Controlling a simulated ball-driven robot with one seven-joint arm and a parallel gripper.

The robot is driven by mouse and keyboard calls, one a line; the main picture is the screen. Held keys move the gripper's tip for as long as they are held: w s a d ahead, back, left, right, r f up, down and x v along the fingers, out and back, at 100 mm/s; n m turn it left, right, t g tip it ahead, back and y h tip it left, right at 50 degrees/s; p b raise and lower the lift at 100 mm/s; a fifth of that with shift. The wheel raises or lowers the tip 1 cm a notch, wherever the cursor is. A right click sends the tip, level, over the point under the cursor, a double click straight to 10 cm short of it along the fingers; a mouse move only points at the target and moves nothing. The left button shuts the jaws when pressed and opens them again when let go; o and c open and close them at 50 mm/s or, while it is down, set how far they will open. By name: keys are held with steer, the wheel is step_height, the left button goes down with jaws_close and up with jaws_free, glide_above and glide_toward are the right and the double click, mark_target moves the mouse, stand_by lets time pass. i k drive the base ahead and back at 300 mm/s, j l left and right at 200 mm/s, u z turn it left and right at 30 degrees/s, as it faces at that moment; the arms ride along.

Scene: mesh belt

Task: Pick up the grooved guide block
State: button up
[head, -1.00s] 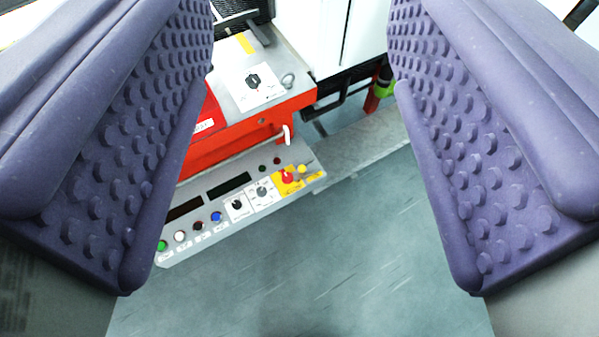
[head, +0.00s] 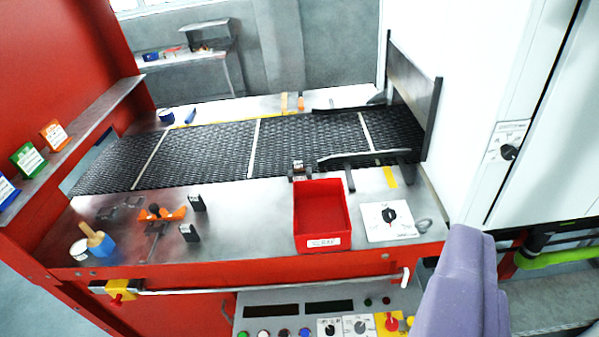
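I cannot tell for sure which piece is the grooved guide block. Two small dark upright blocks, one at the back (head: 198,203) and one nearer the front (head: 189,233), stand on the left part of the metal deck (head: 250,225). A small dark and metallic piece (head: 298,171) sits at the belt's near edge, behind the red bin. Grooves are too small to make out. Of my gripper, only a purple padded part (head: 460,290) shows at the lower right, in front of the control panel and apart from these pieces. Its opening is hidden.
A black mesh belt (head: 210,150) crosses behind the deck. The deck also holds a red bin (head: 321,212), an orange fixture (head: 162,213) and a blue pot with a brush (head: 100,243). A white cabinet (head: 480,90) stands right. Clear deck lies left of the bin.

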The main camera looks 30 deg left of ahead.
mark_target(298, 167)
steer(key=u, duration=0.75)
steer(key=i+l+u, duration=0.1)
steer(key=i+u, duration=0.4)
steer(key=i+l+u, duration=0.25)
steer(key=u, duration=0.25)
steer(key=i+l+u, duration=0.1)
steer(key=i+l, duration=0.55)
steer(key=l, duration=0.1)
